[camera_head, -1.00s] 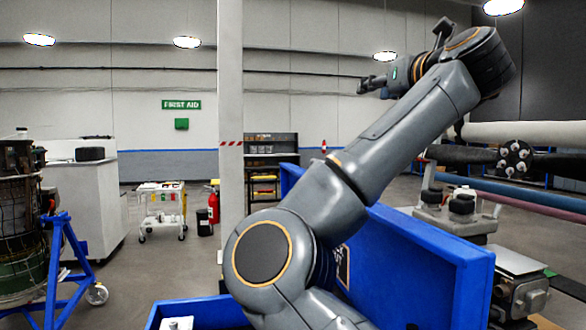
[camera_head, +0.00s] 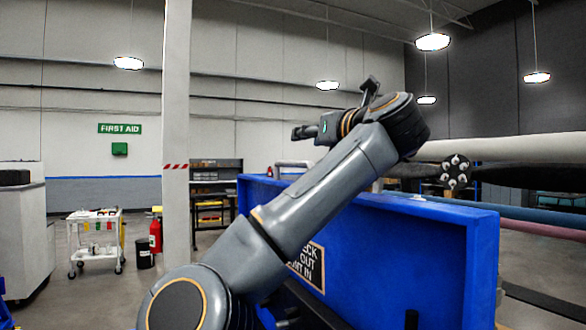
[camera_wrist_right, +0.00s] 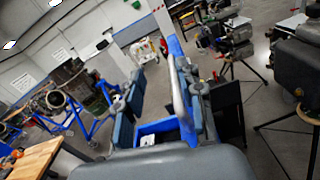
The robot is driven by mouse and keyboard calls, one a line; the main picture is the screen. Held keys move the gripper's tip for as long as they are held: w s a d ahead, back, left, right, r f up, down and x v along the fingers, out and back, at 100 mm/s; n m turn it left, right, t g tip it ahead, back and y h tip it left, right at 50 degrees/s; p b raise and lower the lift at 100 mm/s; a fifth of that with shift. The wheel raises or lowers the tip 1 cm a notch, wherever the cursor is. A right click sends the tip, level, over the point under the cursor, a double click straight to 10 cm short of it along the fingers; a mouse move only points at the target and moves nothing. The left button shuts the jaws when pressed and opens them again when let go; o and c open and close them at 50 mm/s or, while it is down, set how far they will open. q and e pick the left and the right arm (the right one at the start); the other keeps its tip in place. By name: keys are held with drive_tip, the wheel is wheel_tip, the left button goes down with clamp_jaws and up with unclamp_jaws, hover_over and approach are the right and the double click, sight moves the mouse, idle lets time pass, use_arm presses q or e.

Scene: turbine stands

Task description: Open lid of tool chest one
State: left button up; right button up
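The blue lid (camera_head: 400,255) of the tool chest stands raised, its inner face toward me, with a dark lettered label (camera_head: 308,268) partly behind my arm. My right gripper (camera_head: 330,105) is above and in front of the lid's upper edge in the head view, with fingers spread wide. In the right wrist view my right gripper (camera_wrist_right: 165,95) shows its fingers well apart. Part of the blue chest (camera_wrist_right: 165,126) shows beyond them, and a pale upright strip runs near the right finger; I cannot tell whether they touch. My left gripper is not in view.
A pale pillar (camera_head: 176,120) stands left of the lid. A white cart (camera_head: 95,240) and a red fire extinguisher (camera_head: 155,236) stand further back left. Long pipes (camera_head: 530,145) run behind the lid at right. Open floor shows around the cart.

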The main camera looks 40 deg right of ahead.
sight(297, 164)
wheel_tip(297, 164, down, 6)
drive_tip(key=p+x, duration=0.1)
drive_tip(key=x, duration=0.1)
drive_tip(key=p+x, duration=0.1)
drive_tip(key=x, duration=0.1)
drive_tip(key=p+x, duration=0.1)
drive_tip(key=x, duration=0.1)
drive_tip(key=shift+w+r, duration=0.1)
drive_tip(key=shift+r, duration=0.25)
drive_tip(key=shift+w+d+p, duration=0.3)
drive_tip(key=shift+w+p, duration=0.1)
drive_tip(key=shift+p, duration=0.05)
drive_tip(key=shift+w+f, duration=0.1)
clamp_jaws()
